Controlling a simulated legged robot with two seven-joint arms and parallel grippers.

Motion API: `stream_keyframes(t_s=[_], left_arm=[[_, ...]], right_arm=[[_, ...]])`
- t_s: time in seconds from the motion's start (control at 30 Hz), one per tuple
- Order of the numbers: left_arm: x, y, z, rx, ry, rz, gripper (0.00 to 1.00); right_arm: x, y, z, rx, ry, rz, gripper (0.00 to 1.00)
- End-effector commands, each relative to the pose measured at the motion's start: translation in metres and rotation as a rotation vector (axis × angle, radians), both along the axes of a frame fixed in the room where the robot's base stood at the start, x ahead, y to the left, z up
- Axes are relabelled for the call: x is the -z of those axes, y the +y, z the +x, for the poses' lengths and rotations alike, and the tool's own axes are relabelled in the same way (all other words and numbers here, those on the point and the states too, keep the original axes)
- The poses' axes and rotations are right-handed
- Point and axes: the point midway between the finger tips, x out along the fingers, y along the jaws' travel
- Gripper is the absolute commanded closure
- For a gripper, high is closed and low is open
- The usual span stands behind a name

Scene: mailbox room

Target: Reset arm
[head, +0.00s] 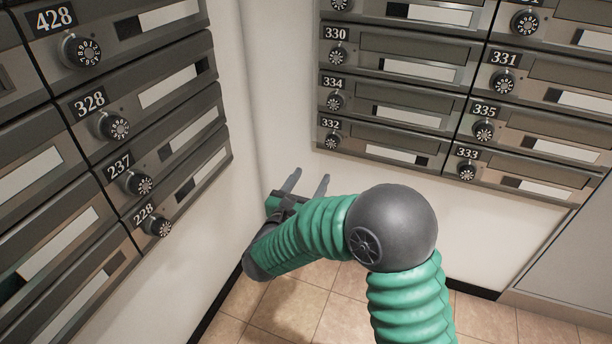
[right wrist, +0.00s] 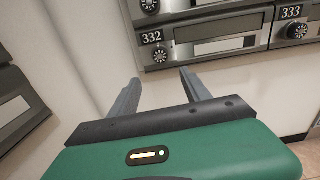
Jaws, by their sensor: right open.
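My right gripper (head: 307,182) is at the end of my green, ribbed right arm, near the corner between two banks of mailboxes. Its two grey fingers stand apart with nothing between them. In the right wrist view the gripper (right wrist: 158,88) points toward the pale wall, just below and left of mailbox 332 (right wrist: 205,42). The fingers look clear of the mailbox in both views. Mailbox 332 also shows in the head view (head: 385,147), as the lowest door in its column. My left gripper is not in either view.
A left bank of mailboxes has doors such as 328 (head: 150,105) and 228 (head: 165,205), with round dials. Mailbox 333 (head: 515,180) is right of 332. A grey panel (head: 575,255) stands at the far right. The tiled floor (head: 285,310) below is clear.

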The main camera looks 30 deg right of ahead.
Motion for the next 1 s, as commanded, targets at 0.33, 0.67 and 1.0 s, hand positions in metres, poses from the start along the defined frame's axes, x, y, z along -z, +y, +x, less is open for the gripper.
stream_keyframes(t_s=[0.33, 0.67, 1.0], left_arm=[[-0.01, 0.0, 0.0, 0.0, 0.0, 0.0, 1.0], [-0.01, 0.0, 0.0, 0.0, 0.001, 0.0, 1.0], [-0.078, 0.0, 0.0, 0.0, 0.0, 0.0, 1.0]], right_arm=[[0.001, 0.02, -0.018, 0.003, 0.0, 0.001, 0.44], [0.0, 0.021, -0.017, -0.003, 0.007, -0.003, 0.44], [-0.015, 0.097, 0.009, -0.707, 0.863, -0.764, 0.44]])
